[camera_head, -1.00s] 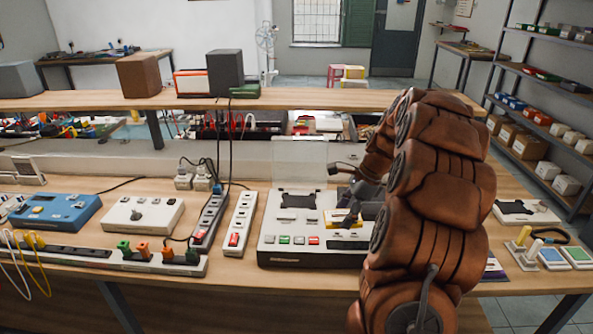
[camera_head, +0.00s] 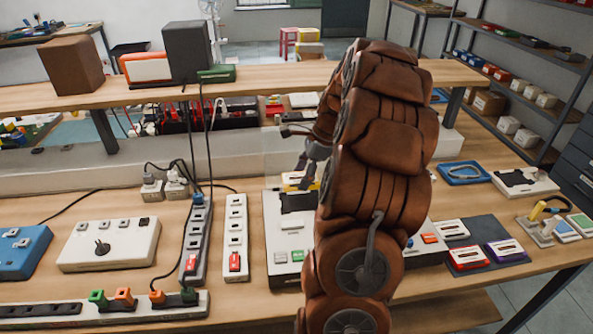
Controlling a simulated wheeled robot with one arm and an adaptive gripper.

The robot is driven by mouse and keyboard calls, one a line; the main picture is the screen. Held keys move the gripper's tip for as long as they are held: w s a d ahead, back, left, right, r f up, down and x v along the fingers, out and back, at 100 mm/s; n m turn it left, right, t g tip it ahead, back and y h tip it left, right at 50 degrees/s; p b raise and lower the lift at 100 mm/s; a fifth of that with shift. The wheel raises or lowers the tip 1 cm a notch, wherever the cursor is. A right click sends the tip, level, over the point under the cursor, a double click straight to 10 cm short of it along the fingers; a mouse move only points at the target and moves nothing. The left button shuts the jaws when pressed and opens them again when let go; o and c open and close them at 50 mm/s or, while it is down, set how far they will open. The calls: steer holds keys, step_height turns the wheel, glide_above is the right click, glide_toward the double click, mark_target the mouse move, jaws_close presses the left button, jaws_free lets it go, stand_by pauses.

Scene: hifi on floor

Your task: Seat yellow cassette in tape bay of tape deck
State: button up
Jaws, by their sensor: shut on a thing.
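The tape deck (camera_head: 282,238) is a pale box on the bench, its middle hidden behind my arm. Its clear raised lid (camera_head: 283,150) stands at the back. A dark shaped area (camera_head: 298,203) shows on its top; I cannot tell whether this is the tape bay. My gripper (camera_head: 309,172) is at the deck's back part, partly hidden by my arm, and shut on the yellow cassette (camera_head: 297,178). Only a sliver of the cassette shows. It appears above or behind the dark area; I cannot tell its height or whether it touches the deck.
Power strips (camera_head: 235,235) stand close on the left. A raised shelf (camera_head: 250,83) with boxes runs behind. A blue tray (camera_head: 463,173) sits at the back right.

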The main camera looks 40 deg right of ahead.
steer(key=b, duration=0.2)
glide_above(297, 202)
steer(key=s+d, duration=0.1)
steer(key=shift+d+f, duration=0.1)
steer(key=shift+f, duration=2.25)
steer(key=shift+f, duration=0.15)
steer(key=shift+f, duration=0.95)
stand_by(1.3)
steer(key=o, duration=1.2)
